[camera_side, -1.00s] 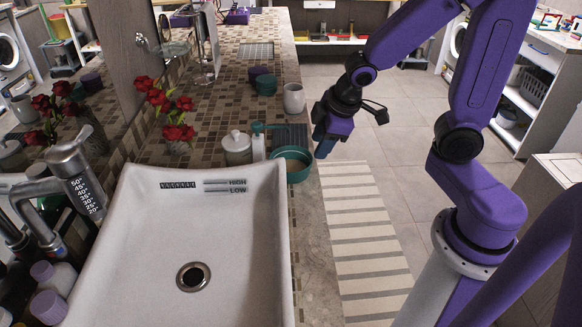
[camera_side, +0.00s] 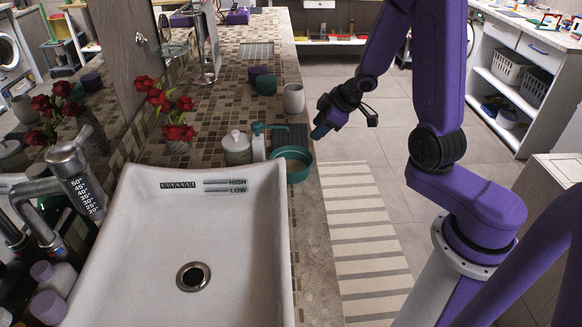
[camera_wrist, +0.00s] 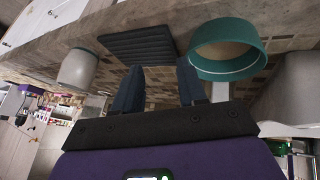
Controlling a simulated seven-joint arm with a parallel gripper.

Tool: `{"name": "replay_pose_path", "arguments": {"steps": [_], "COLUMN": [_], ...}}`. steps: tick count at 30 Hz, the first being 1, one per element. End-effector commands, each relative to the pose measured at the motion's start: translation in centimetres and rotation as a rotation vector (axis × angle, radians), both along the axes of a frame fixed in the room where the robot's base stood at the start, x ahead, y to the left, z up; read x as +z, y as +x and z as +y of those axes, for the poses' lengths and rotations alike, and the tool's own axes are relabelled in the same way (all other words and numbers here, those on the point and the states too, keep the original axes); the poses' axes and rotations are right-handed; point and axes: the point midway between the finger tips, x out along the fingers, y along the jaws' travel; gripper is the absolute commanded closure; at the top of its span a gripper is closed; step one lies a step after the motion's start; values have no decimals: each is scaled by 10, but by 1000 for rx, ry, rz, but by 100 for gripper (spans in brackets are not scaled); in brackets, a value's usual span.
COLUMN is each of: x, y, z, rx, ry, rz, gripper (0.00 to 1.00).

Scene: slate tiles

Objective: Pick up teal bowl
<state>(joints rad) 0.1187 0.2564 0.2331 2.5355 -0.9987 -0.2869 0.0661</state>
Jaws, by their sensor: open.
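The teal bowl (camera_side: 298,176) sits upright at the right edge of the tiled counter, just beyond the sink's far right corner. In the wrist view the bowl (camera_wrist: 226,72) is at the upper right, beside the right finger, and its pale inside shows. My gripper (camera_side: 320,131) is just above and to the right of the bowl in the side view, apart from it. In the wrist view my gripper (camera_wrist: 158,84) shows its two dark blue fingers spread, with nothing between them.
A dark ribbed mat (camera_side: 290,136) lies behind the bowl. A white cup (camera_side: 293,98) stands farther back. A soap pump (camera_side: 258,147) and white jar (camera_side: 236,148) stand left of the bowl. The white sink (camera_side: 235,225) is in front.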

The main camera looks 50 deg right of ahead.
Motion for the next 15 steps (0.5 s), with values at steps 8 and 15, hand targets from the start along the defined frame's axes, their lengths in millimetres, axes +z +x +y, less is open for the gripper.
{"name": "replay_pose_path", "arguments": {"steps": [8, 15], "x": [-13, -19], "y": [-15, -35], "z": [-18, -24], "rx": [-46, -84], "ry": [106, 219], "rz": [-50, -111], "gripper": [59, 59]}}
